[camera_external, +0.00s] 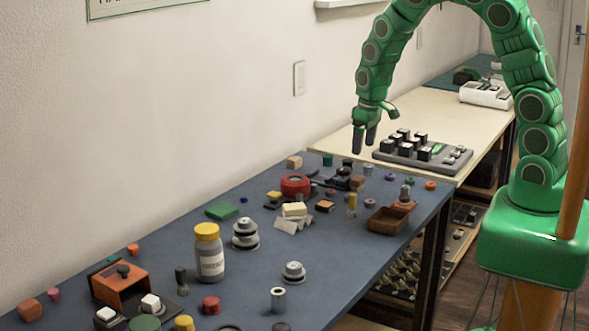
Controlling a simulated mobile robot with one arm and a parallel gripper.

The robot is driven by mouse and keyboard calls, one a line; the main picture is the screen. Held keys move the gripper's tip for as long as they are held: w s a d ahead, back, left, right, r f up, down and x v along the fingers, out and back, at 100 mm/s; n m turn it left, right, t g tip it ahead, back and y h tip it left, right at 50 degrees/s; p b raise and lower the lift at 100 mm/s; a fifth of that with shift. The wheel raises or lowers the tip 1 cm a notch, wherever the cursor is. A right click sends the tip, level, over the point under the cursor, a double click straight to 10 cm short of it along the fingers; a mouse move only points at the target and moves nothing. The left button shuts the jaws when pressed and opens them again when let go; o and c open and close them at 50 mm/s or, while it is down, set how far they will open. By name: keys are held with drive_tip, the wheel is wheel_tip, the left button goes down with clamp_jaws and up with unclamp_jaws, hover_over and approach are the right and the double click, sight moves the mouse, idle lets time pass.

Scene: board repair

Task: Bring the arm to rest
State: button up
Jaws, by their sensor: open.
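My gripper (364,139) hangs at the end of my green arm, which arches over from the right. Its two dark fingers point down and are apart, with nothing between them. It appears above the pale wooden table (335,141), to the left of a grey tray (403,158) with several dark and white blocks and one green piece. Its exact height above the surface is hard to tell from this view.
A blue-topped table (330,259) in front is crowded with small parts, a yellow-lidded jar (209,254), a red spool (295,185) and a brown open box (387,220). A white device (486,94) stands farther back. The wall lies close on the left.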

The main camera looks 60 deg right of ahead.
drive_tip(key=shift+r, duration=0.1)
drive_tip(key=s+a+r+g, duration=0.1)
drive_tip(key=s+r, duration=0.5)
drive_tip(key=s, duration=0.6)
drive_tip(key=s+a+r+g, duration=0.1)
drive_tip(key=s+r, duration=0.5)
drive_tip(key=s, duration=0.6)
drive_tip(key=s+a+r+g, duration=0.1)
drive_tip(key=s+a+r, duration=0.2)
drive_tip(key=s, duration=0.9)
wheel_tip(320, 180, up, 4)
drive_tip(key=shift+s+a+f, duration=0.25)
drive_tip(key=shift+s, duration=0.05)
